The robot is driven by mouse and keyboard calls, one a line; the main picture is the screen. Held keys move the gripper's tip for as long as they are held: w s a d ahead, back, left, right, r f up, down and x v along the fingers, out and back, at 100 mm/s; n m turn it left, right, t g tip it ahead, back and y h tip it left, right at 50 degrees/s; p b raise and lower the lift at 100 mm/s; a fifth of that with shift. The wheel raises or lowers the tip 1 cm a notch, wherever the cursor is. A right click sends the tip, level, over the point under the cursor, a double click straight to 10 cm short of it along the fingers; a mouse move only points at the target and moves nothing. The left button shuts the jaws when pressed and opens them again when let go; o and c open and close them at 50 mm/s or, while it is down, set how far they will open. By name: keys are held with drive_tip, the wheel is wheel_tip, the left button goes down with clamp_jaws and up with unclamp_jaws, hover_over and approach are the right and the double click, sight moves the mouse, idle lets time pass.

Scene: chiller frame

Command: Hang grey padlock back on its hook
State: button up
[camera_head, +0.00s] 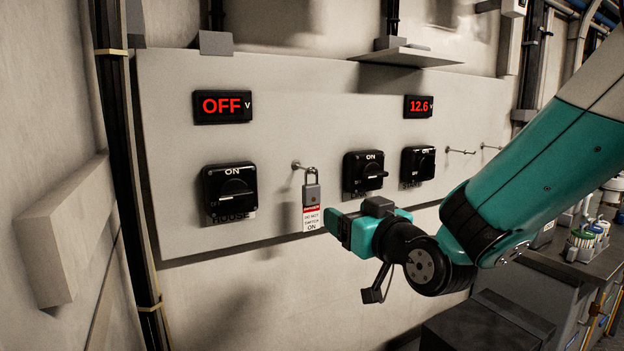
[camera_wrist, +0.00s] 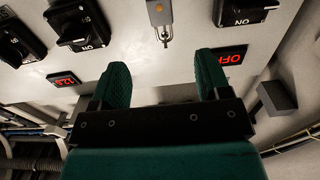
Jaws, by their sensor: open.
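The grey padlock (camera_head: 312,194) hangs upright at the panel, its shackle at the end of a short hook (camera_head: 298,166). A red and white danger tag (camera_head: 313,217) hangs below it. My gripper (camera_head: 337,228) is to the lower right of the padlock, its fingers pointing left toward the panel. In the wrist view, which is upside down, the padlock (camera_wrist: 159,13) and its shackle lie beyond the gap between my fingers (camera_wrist: 161,80). The fingers are apart with nothing between them. I cannot tell the exact distance from fingertips to padlock.
The house switch (camera_head: 230,191) is left of the padlock; two more switches (camera_head: 364,174) (camera_head: 418,166) are right of it. Displays (camera_head: 222,106) (camera_head: 419,107) sit above. Empty hooks (camera_head: 460,151) project farther right. A dark box (camera_head: 485,322) stands below, and a bench (camera_head: 575,262) is at right.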

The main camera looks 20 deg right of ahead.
sight(313, 192)
drive_tip(key=w+p, duration=0.2)
drive_tip(key=w+a+p, duration=0.1)
drive_tip(key=w+p, duration=0.1)
drive_tip(key=w, duration=0.1)
drive_tip(key=w+p, duration=0.2)
drive_tip(key=w, duration=0.1)
drive_tip(key=shift+a+r, duration=0.15)
drive_tip(key=shift+a, duration=0.15)
drive_tip(key=shift+w+a+p, duration=0.15)
drive_tip(key=shift+w+p, duration=0.2)
drive_tip(key=shift+w, duration=0.25)
drive_tip(key=w+p, duration=0.1)
drive_tip(key=w, duration=0.1)
drive_tip(key=w+a+p, duration=0.1)
drive_tip(key=w+p, duration=0.1)
drive_tip(key=shift+r, duration=0.1)
drive_tip(key=shift+w+f+p, duration=0.2)
drive_tip(key=shift+w+p, duration=0.15)
drive_tip(key=shift+w, duration=0.15)
drive_tip(key=c, duration=1.1)
drive_tip(key=shift+r, duration=0.1)
